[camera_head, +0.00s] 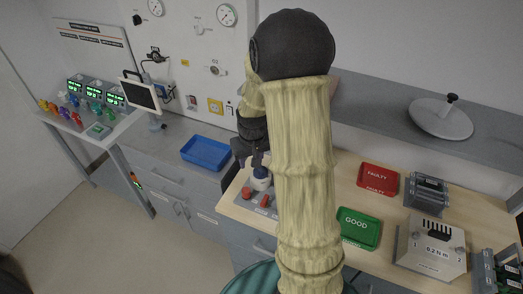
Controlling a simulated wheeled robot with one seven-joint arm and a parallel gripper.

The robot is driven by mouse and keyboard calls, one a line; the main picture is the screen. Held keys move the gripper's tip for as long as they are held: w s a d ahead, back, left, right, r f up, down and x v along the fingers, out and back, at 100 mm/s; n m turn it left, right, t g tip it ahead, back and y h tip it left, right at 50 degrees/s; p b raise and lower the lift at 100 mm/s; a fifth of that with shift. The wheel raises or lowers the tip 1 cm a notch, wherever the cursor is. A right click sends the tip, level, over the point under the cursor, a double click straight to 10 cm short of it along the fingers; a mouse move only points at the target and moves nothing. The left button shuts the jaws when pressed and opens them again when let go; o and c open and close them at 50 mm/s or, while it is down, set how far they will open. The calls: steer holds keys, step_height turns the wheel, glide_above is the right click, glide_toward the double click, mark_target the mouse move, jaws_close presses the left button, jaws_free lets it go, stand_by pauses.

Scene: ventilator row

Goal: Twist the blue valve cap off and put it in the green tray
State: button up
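A blue cap (260,173) sits on top of a pale round valve body (261,183) on the wooden bench, just left of my arm. My dark gripper (259,164) points down right at the cap. The fingers are small and partly hidden, so I cannot tell whether they touch or grip it. The green tray (358,228), labelled GOOD, lies on the bench to the right of my arm.
A grey plate with red parts (265,200) lies in front of the valve. A red tray (378,179), labelled FAULTY, lies behind the green tray. A torque box (430,247) and finned blocks (427,193) stand to the right. A blue tray (205,152) is on the left counter.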

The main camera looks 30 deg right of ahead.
glide_above(262, 170)
step_height(262, 170, down, 4)
steer(key=shift+w+r+m+p, duration=0.1)
steer(key=shift+w+m+p, duration=0.05)
steer(key=shift+m+p, duration=0.15)
steer(key=shift+f, duration=0.5)
steer(key=shift+w+f+p, duration=0.15)
steer(key=shift+f+p, duration=0.25)
steer(key=shift+f, duration=0.7)
steer(key=shift+w+f+p, duration=0.2)
steer(key=shift+f+p, duration=0.2)
steer(key=shift+f, duration=0.65)
steer(key=shift+w+f+p, duration=0.15)
steer(key=shift+f+p, duration=0.25)
steer(key=shift+f, duration=0.7)
steer(key=shift+c, duration=0.4)
jaws_close()
steer(key=shift+d, duration=0.1)
